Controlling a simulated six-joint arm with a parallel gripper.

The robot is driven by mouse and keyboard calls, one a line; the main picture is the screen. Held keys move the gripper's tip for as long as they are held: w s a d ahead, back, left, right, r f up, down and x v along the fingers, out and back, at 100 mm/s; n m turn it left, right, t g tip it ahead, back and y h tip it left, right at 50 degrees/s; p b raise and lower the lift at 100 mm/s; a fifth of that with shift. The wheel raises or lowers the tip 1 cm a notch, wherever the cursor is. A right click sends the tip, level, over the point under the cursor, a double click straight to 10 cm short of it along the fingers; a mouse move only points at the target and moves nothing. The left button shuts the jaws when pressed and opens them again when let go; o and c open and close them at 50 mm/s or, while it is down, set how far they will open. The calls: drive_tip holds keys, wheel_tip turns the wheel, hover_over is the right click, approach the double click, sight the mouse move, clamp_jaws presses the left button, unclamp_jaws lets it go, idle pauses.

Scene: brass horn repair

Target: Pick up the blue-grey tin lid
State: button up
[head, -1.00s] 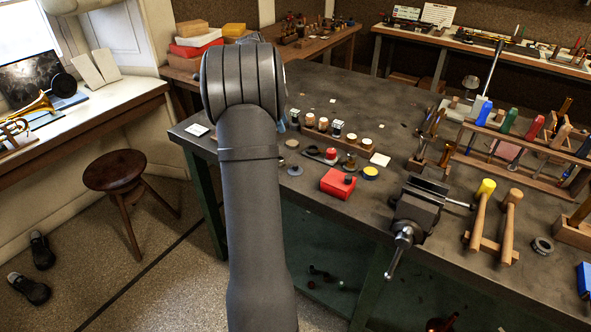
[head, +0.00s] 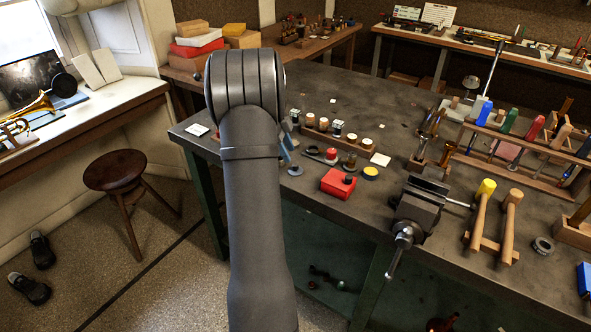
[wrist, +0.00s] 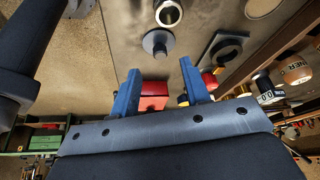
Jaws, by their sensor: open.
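The blue-grey tin lid appears to be the small flat disc (head: 295,170) on the bench, left of the red box. In the wrist view a grey disc with a raised knob (wrist: 158,42) lies on the bench beyond my fingertips; it looks like the same lid. My gripper (wrist: 162,78) is open, with two blue fingers apart and nothing between them. In the head view its blue fingers (head: 287,146) show just right of my arm, above and behind the lid. My arm hides the rest of the gripper.
The red box (head: 338,183) with a dark knob stands close right of the lid. A vise (head: 419,211) stands farther right.

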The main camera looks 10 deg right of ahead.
sight(295, 165)
drive_tip(key=x, duration=0.5)
drive_tip(key=shift+d, duration=0.15)
drive_tip(key=shift+c, duration=0.2)
clamp_jaws()
